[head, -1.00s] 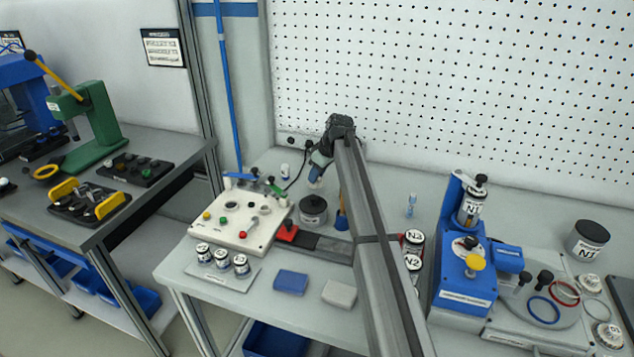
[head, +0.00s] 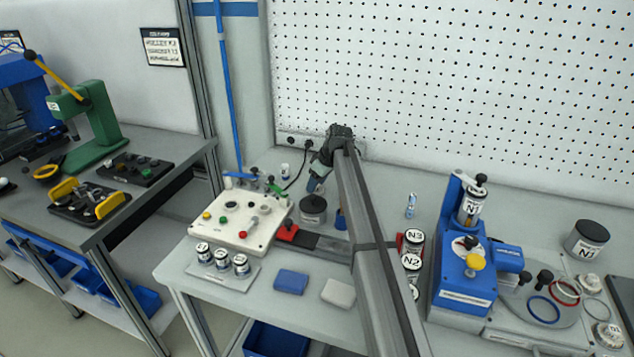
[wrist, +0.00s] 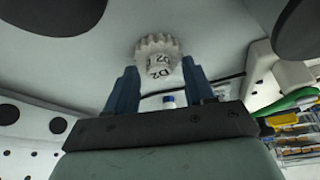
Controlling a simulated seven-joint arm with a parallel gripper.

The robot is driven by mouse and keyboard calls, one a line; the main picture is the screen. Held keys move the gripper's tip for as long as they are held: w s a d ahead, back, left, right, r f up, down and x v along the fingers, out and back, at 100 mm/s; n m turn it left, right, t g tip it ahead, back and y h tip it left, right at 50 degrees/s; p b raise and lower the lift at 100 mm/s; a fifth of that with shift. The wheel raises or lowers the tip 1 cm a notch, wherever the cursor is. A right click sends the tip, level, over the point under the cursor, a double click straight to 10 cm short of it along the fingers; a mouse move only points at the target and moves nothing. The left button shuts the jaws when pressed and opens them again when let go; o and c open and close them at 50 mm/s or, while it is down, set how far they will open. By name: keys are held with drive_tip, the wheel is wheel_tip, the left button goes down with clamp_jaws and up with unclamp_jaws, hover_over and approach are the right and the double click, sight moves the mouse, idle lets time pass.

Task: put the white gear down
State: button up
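The white gear (wrist: 157,45), with a toothed rim and a hub marked D2, shows in the wrist view against the grey bench top. It appears to rest on the bench with its hub toward me. My gripper (wrist: 161,74) has its two blue fingers apart, one on each side of the hub, with a narrow gap visible on both sides. In the head view my gripper (head: 314,185) points down low over the rear of the bench, behind a dark-lidded canister (head: 313,207). I cannot make out the gear in the head view.
A white fixture board (head: 232,235) stands to the left, and a small white bottle (head: 285,170) stands behind it. The rear bench between my arm and the press is mostly clear.

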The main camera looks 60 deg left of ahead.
drive_tip(key=v, duration=1.2)
drive_tip(key=shift+r, duration=0.15)
drive_tip(key=shift+o, duration=0.5)
